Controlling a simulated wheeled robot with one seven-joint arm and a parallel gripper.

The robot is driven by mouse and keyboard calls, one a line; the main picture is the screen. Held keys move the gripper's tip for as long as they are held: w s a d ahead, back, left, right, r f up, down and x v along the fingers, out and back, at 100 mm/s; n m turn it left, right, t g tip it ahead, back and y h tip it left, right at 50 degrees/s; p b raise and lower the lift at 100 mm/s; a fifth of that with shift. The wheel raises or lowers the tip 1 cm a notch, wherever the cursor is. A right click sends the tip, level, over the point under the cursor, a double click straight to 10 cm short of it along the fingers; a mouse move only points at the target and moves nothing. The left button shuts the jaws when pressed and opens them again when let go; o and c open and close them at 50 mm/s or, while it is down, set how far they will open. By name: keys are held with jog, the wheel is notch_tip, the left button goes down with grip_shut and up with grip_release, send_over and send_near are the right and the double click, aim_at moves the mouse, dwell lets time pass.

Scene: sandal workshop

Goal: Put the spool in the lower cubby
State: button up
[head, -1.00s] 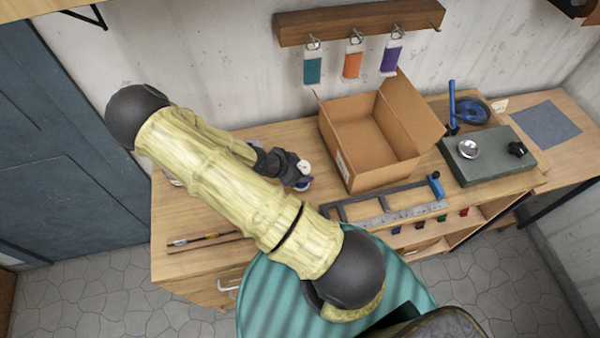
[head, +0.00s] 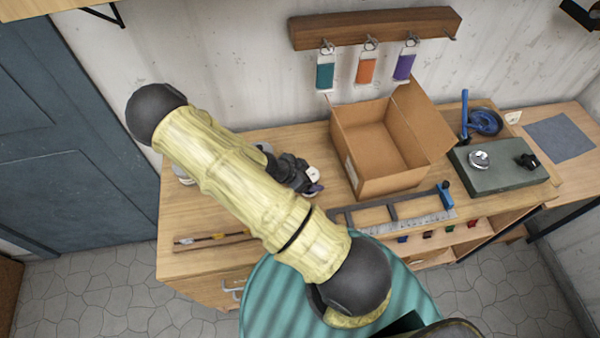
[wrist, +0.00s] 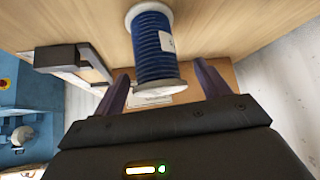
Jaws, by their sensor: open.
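The spool (wrist: 158,45), wound with dark blue thread between white flanges and carrying a small white label, stands on the wooden bench (wrist: 215,25) in the wrist view. My gripper (wrist: 162,74) is open, with one purple finger on each side of the spool's near end; I cannot tell whether either touches it. In the head view, the spool's white top (head: 313,173) shows beside my gripper (head: 311,188), left of the cardboard box, and the rest is mostly hidden. The cubbies (head: 468,238) are under the bench's right part; their insides are barely visible.
An open cardboard box (head: 350,172) stands close right of the spool. A grey metal frame with a ruler (head: 405,212) lies along the front edge above the cubbies. A green block (head: 497,168) sits farther right. A teal striped surface (head: 268,290) is in front.

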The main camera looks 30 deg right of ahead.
jog(key=p+v, duration=0.2)
jog(key=v, duration=0.1)
jog(key=shift+r, duration=0.15)
jog(key=p+v, duration=0.6)
jog(key=v, duration=0.2)
jog(key=shift+a+r, duration=0.2)
jog(key=shift+a, duration=0.1)
dwell(0.4)
